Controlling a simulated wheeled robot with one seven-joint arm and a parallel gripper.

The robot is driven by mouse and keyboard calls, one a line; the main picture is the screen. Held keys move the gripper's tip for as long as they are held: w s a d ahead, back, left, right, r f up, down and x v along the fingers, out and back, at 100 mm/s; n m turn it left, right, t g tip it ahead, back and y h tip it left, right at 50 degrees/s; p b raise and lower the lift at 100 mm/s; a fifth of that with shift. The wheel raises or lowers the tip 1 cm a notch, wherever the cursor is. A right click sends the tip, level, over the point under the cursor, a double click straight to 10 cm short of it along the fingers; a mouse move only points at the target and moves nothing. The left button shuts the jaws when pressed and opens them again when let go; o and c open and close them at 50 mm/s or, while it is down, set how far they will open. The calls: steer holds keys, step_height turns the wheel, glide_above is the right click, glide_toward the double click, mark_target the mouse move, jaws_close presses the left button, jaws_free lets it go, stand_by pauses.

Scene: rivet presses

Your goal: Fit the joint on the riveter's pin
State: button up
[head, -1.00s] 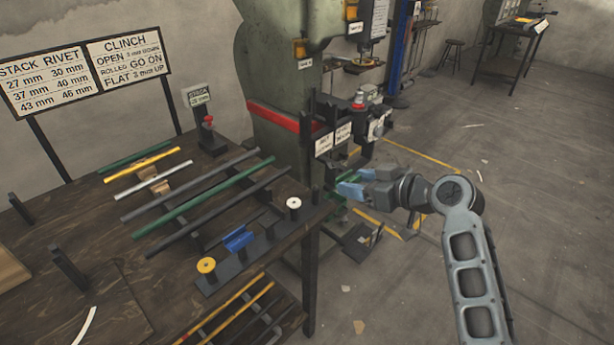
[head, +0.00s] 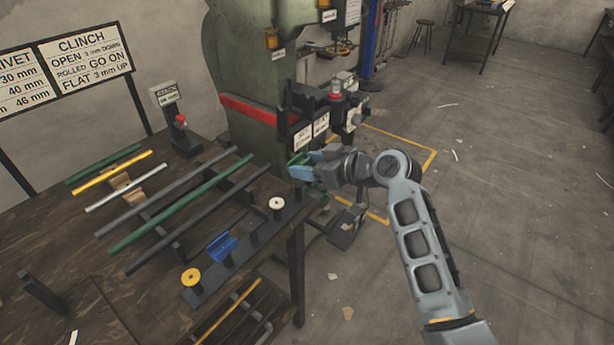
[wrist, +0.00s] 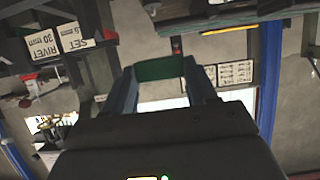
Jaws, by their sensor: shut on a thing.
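A green joint (wrist: 160,69) is clamped between the two fingertips of my gripper (wrist: 158,85) in the wrist view. In the head view my gripper (head: 308,168) has blue fingers, with a bit of the green joint (head: 299,158) showing at their tips. The riveter (head: 246,75) is a tall grey-green press with a red band, behind and left of my gripper. Its front tooling (head: 343,103) and white sign plates (head: 312,133) stand just above my gripper. I cannot make out the pin, and I see no contact between joint and riveter.
A dark wooden table (head: 75,285) at left holds several rods on a rack. A strip near its edge carries a white spool (head: 277,203), a blue channel piece (head: 222,247) and a yellow spool (head: 191,277). The floor at right is mostly open.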

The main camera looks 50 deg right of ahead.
steer(key=f, duration=0.4)
steer(key=shift+w+a+f, duration=0.15)
steer(key=shift+w+f, duration=0.05)
steer(key=shift+f, duration=0.4)
steer(key=shift+f+b, duration=0.2)
steer(key=shift+b, duration=0.3)
steer(key=o, duration=1)
